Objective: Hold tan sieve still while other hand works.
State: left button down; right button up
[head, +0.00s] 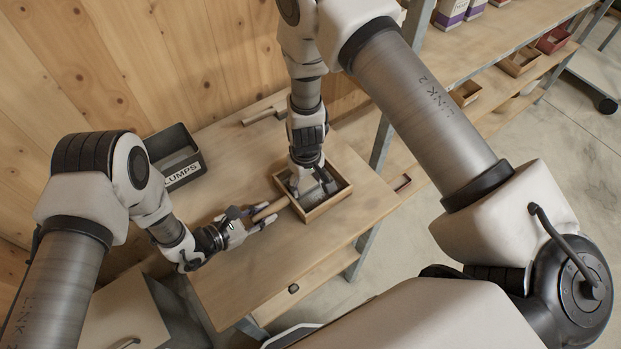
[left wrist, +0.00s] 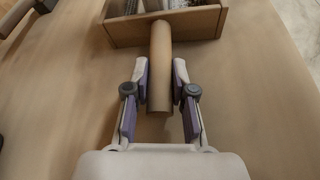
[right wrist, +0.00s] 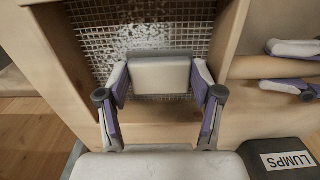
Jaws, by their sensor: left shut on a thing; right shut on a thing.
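The tan sieve (head: 341,198) is a square wooden frame with a wire mesh and a round handle, lying on the wooden table. Its mesh (right wrist: 95,45) shows in the right wrist view, with pale powder on it. My left gripper (head: 257,217) is shut on the sieve's handle (left wrist: 160,75), with a finger on each side. My right gripper (head: 312,185) points down into the sieve frame. It is shut on a pale block (right wrist: 160,75) that lies against or just over the mesh; I cannot tell if they touch.
A dark bin marked LUMPS (head: 178,158) stands at the table's back left. A wooden-handled tool (head: 262,116) lies near the wall. The table (head: 290,262) is clear in front of the sieve. Shelves with small boxes (head: 520,60) stand at the right.

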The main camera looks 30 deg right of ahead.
jog(key=shift+w+d, duration=0.15)
jog(key=shift+d, duration=1.4)
jog(key=shift+r, duration=0.1)
jog(key=shift+s+a, duration=0.2)
jog(key=shift+a, duration=1.35)
pick_arm(q)
jog(key=shift+d, duration=0.1)
pick_arm(e)
jog(key=shift+w+d, duration=0.2)
jog(key=shift+d, duration=1.35)
